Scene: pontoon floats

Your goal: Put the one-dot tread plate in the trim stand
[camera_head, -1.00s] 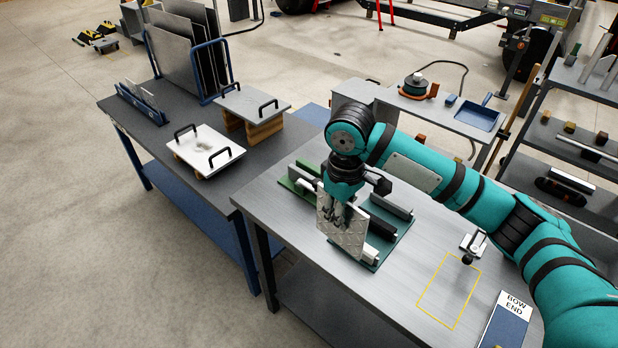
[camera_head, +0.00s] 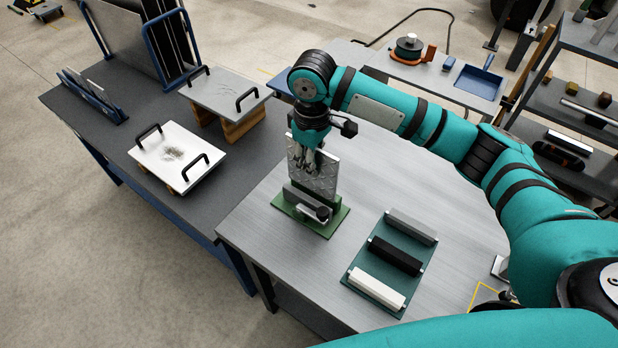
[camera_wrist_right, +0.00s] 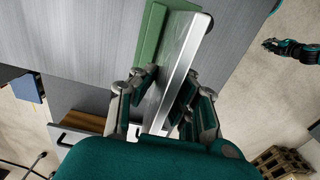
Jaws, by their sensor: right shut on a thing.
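The tread plate (camera_head: 327,176), silver with a raised diamond pattern, stands upright in the grip of my right gripper (camera_head: 303,160). In the right wrist view, both fingers (camera_wrist_right: 155,103) close on the plate (camera_wrist_right: 180,75), seen nearly edge-on. Its lower edge is at the green trim stand (camera_head: 325,228), behind the stand's grey front bar; whether it rests on the base is hidden. The stand's green base (camera_wrist_right: 150,35) also shows in the wrist view. I cannot make out any dot. A small teal and black gripper, apparently my left (camera_wrist_right: 285,47), shows at the wrist view's right edge; its jaws are unclear.
Right of the stand, a dark green rack (camera_head: 352,286) holds grey, black and white bars. The left table carries a white handled plate (camera_head: 178,150), a grey handled plate (camera_head: 225,93) and a blue rack (camera_head: 92,98). The bench (camera_head: 262,215) is bare left of the stand.

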